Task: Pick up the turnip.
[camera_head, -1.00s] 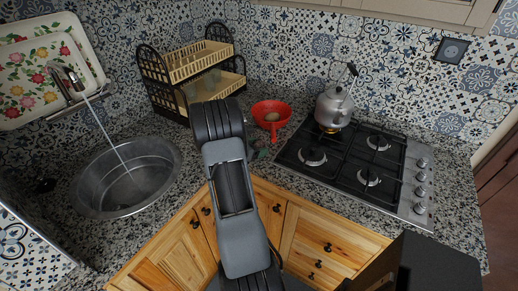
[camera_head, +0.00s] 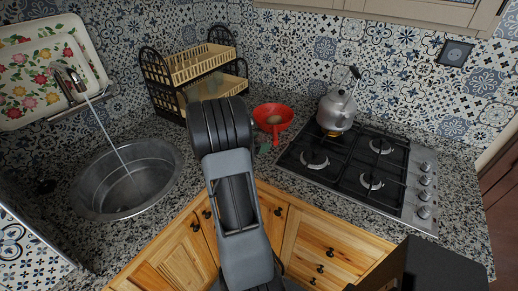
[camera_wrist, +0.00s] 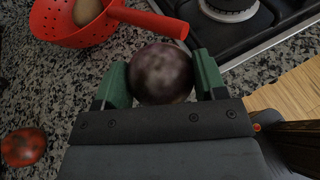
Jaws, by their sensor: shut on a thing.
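The turnip (camera_wrist: 160,74) is a round, dark purple, mottled ball in the wrist view. My gripper (camera_wrist: 160,78) has its two green fingers on either side of it, shut on it. The turnip looks to be over the speckled counter, beside the red colander's handle; I cannot tell how high it is. In the head view my own arm hides the turnip and most of my gripper; only a bit of green finger (camera_head: 264,148) shows right of the arm.
A red colander (camera_head: 287,111) holding a brownish round item (camera_wrist: 87,10) stands close by. A red tomato-like item (camera_wrist: 24,147) lies on the counter. The gas stove (camera_head: 345,165) with a kettle (camera_head: 335,110) is to the right. A sink (camera_head: 100,190) and a dish rack (camera_head: 163,75) are left.

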